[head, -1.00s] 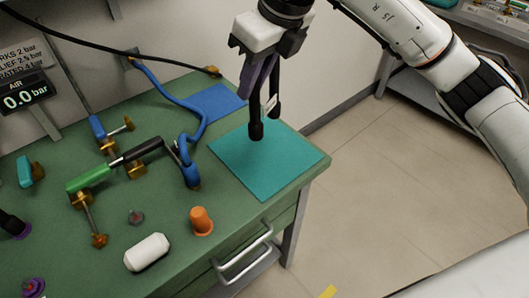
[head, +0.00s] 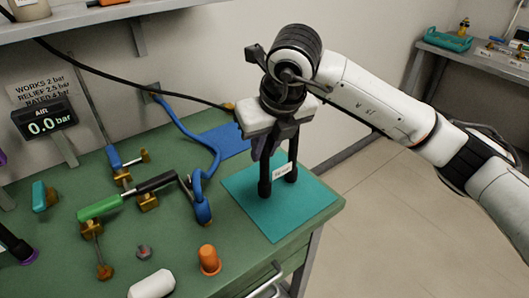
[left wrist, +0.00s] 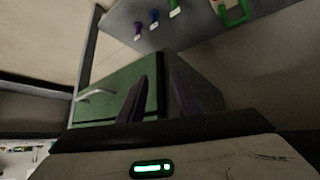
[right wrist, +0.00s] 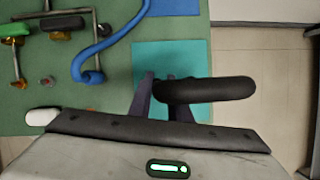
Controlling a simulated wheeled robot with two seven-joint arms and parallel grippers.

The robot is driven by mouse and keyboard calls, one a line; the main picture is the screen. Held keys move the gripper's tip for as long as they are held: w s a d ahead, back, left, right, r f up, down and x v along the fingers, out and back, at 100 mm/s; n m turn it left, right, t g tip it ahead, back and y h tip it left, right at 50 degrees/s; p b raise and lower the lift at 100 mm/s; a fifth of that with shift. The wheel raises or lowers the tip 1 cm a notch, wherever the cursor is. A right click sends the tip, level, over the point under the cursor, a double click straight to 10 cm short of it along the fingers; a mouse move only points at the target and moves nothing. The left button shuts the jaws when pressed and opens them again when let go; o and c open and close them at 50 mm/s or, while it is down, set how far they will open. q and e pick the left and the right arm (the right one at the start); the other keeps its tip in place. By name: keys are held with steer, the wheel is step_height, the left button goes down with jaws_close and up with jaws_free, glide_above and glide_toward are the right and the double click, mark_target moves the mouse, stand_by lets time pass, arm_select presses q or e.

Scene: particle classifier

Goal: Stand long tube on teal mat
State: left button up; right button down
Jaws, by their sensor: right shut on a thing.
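The teal mat (head: 302,208) lies flat at the right end of the green bench. In the right wrist view the tube's rounded dark top (right wrist: 215,90) runs out to the right of my fingers, above the mat (right wrist: 165,57). My left gripper (left wrist: 160,90) is open and empty in the left wrist view, away from the mat.
A blue mat (head: 224,141) lies behind the teal one. A blue hose (head: 200,140), a green-handled fitting (head: 100,207), an orange plug (head: 209,260) and a white capsule (head: 152,284) are to the left. The bench's right edge is close to the teal mat.

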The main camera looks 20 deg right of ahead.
steer(key=shift+f, duration=0.7)
steer(key=shift+f, duration=0.2)
steer(key=c, duration=1.6)
jaws_free()
steer(key=shift+c, duration=0.2)
steer(key=shift+r, duration=0.1)
steer(key=shift+r, duration=0.2)
steer(key=v, duration=1.1)
steer(key=shift+s+r, duration=0.2)
steer(key=shift+r, duration=0.15)
